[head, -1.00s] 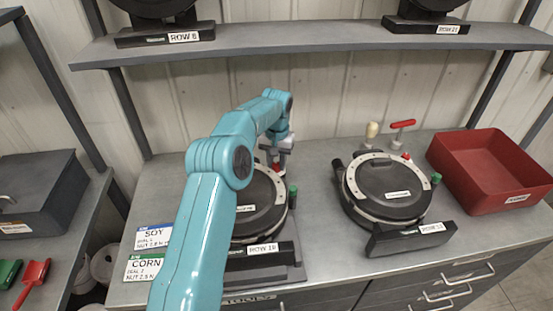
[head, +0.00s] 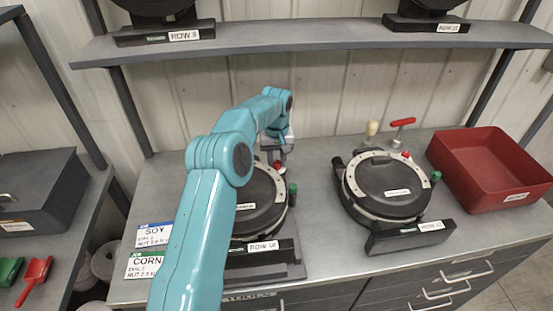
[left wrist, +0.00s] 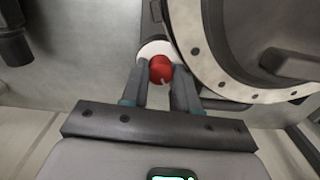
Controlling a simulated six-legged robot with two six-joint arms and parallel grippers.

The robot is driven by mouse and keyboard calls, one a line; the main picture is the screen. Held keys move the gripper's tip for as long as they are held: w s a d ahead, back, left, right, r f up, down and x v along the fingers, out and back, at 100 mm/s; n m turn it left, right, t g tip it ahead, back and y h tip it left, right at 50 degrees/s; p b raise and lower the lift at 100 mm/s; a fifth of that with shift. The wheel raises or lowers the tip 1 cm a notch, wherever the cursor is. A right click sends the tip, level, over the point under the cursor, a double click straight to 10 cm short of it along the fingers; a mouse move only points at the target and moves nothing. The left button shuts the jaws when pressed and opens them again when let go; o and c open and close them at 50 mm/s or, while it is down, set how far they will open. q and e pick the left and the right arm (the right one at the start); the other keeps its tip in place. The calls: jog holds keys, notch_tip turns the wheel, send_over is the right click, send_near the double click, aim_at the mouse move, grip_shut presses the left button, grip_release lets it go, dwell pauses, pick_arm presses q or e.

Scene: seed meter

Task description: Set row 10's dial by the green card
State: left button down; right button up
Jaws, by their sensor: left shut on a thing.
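The row 10 meter (head: 262,212) is a black round housing with a pale ring, partly hidden by my left arm. A red knob (head: 278,165) sits at its back edge. My left gripper (head: 277,160) is over it. In the left wrist view, my left gripper (left wrist: 160,80) is shut on the red knob (left wrist: 160,69), which stands on a white round dial (left wrist: 150,48) beside the ring. The dial's marks cannot be read. The green-headed CORN card (head: 144,264) lies at the left, its lower lines blurred and partly covered by my arm. My right gripper is not in view.
A blue-headed SOY card (head: 154,234) lies behind the CORN card. A second meter (head: 390,190) stands to the right, near a red bin (head: 490,165). A red-handled tool (head: 402,123) and a cream knob (head: 372,129) stand behind it. A shelf (head: 300,45) hangs above.

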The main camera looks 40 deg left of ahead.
pick_arm(q)
jog(key=c, duration=0.8)
grip_release()
jog(key=shift+c, duration=0.2)
